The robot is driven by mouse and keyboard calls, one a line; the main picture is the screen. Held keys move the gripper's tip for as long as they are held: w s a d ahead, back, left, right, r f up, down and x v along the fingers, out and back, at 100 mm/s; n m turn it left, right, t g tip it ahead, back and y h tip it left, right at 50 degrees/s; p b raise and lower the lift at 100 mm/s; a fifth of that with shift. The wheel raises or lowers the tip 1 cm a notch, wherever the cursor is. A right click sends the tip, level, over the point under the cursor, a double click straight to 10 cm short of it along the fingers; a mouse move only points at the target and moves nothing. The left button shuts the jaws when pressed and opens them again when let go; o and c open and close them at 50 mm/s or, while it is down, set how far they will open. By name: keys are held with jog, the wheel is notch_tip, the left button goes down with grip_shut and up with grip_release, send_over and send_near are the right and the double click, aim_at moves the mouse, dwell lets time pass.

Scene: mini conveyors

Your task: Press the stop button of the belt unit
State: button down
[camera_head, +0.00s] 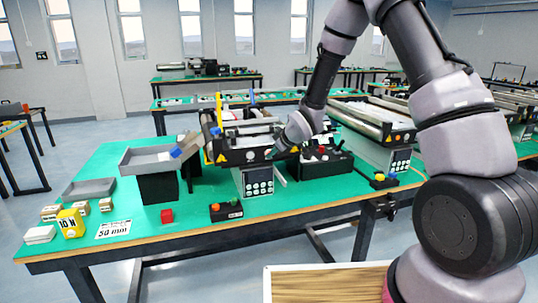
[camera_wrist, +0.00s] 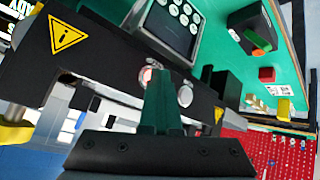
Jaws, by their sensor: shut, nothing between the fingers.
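The belt unit (camera_head: 232,158) stands on the green table in the head view, its black front panel facing me. In the wrist view the panel (camera_wrist: 100,55) carries a round pale button with a reddish rim (camera_wrist: 145,76) and a grey round one (camera_wrist: 185,96). My gripper (camera_head: 276,153) is at the right part of the panel front, fingers shut and empty. In the wrist view its green fingertips (camera_wrist: 160,78) lie between the two round parts and partly cover the reddish one. I cannot tell whether they touch it.
A keypad box (camera_head: 259,181) sits below the panel. A black box with red and yellow buttons (camera_head: 322,160) stands close on the right. A small control box (camera_head: 226,211), red cube (camera_head: 167,216) and grey tray (camera_head: 90,188) lie on the table. The table front between is partly clear.

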jog(key=shift+s+d, duration=0.2)
jog(key=shift+s, duration=0.45)
jog(key=s, duration=0.2)
jog(key=s+d, duration=0.1)
jog(key=s, duration=0.2)
jog(key=shift+d, duration=0.2)
jog(key=shift+w, duration=0.1)
dwell(0.4)
